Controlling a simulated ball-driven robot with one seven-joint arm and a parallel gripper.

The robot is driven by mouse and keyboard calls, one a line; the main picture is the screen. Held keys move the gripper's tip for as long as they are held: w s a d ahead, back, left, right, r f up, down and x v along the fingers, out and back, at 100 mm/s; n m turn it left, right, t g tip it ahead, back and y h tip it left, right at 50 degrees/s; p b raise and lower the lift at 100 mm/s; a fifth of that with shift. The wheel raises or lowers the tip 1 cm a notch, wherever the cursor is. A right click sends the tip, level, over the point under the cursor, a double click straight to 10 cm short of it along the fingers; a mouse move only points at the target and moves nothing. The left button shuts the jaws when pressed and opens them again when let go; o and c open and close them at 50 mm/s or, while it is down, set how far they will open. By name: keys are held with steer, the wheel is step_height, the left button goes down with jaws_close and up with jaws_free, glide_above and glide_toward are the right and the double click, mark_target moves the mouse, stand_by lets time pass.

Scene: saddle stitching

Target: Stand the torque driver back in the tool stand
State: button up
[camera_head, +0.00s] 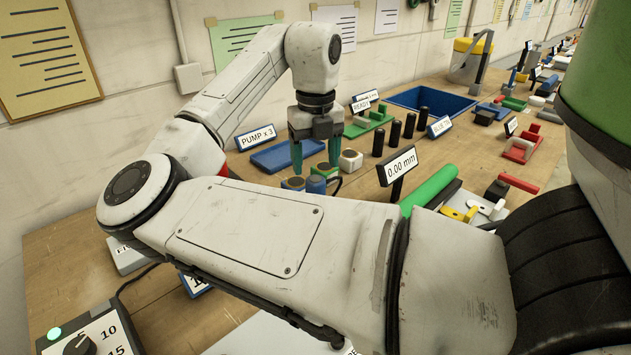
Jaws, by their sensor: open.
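My gripper (316,167) points down over the workbench, open, with teal fingers. Nothing shows held between the fingers. Just below the fingertips are small blue pieces with brown round tops (292,183); I cannot tell whether the fingers touch them. I cannot make out with certainty a torque driver or a tool stand. My own forearm hides much of the front of the bench.
A blue tray (268,158) lies behind the gripper, left. Several black upright cylinders (378,144), a "0.00 mm" sign (401,164) and a green cylinder (426,191) stand right. A blue bin (432,92) is behind. A dial box (90,338) is lower left. Bare wood (70,245) shows left.

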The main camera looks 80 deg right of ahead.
steer(key=shift+r, duration=1.3)
